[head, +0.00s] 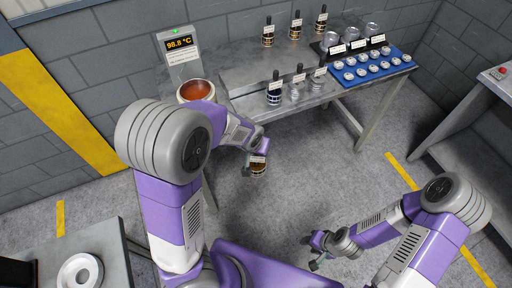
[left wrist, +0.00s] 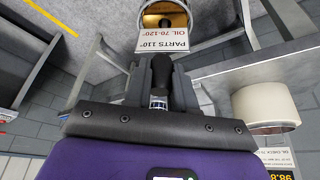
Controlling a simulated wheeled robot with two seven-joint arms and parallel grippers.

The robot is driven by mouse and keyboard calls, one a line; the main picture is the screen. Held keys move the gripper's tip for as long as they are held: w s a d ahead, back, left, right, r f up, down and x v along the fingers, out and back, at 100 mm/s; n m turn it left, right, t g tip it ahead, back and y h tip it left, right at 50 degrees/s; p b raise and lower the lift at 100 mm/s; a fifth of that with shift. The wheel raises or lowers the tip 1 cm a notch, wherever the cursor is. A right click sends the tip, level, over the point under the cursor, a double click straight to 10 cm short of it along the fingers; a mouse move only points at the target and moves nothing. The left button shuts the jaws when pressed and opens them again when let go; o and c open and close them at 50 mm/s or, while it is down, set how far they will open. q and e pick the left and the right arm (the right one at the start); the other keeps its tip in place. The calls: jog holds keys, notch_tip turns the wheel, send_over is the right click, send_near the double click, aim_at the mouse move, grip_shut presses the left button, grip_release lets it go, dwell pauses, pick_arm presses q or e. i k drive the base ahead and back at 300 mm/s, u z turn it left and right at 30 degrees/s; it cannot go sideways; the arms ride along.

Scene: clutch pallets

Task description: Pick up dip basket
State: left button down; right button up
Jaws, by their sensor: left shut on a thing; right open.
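My left gripper (head: 254,160) is shut on the black handle of a dip basket (head: 259,168), held in the air in front of the table. In the left wrist view the shut fingers (left wrist: 160,68) grip the handle. Beyond them are the basket's white tag (left wrist: 164,33), reading PARTS 110° and OIL 70-120°, and its round body (left wrist: 165,10) with gold-brown contents. More tagged baskets with black handles stand on the table: a front row (head: 295,92) and a back row (head: 295,32) on a raised shelf. My right gripper (head: 315,250) is open and empty above the floor.
A pot of orange-brown liquid (head: 196,90) stands at the table's left end, by a display (head: 182,55) reading 98.8 °C. A blue tray (head: 372,68) of small round parts and several metal cups (head: 352,38) are at the right. Other benches stand at lower left (head: 110,240) and far right.

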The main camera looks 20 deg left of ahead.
aim_at(274, 97)
jog(key=z, duration=1.85)
jog(key=i, duration=1.5)
jog(key=u, duration=2.8)
jog(key=i, duration=0.5)
jog(key=u, duration=0.1)
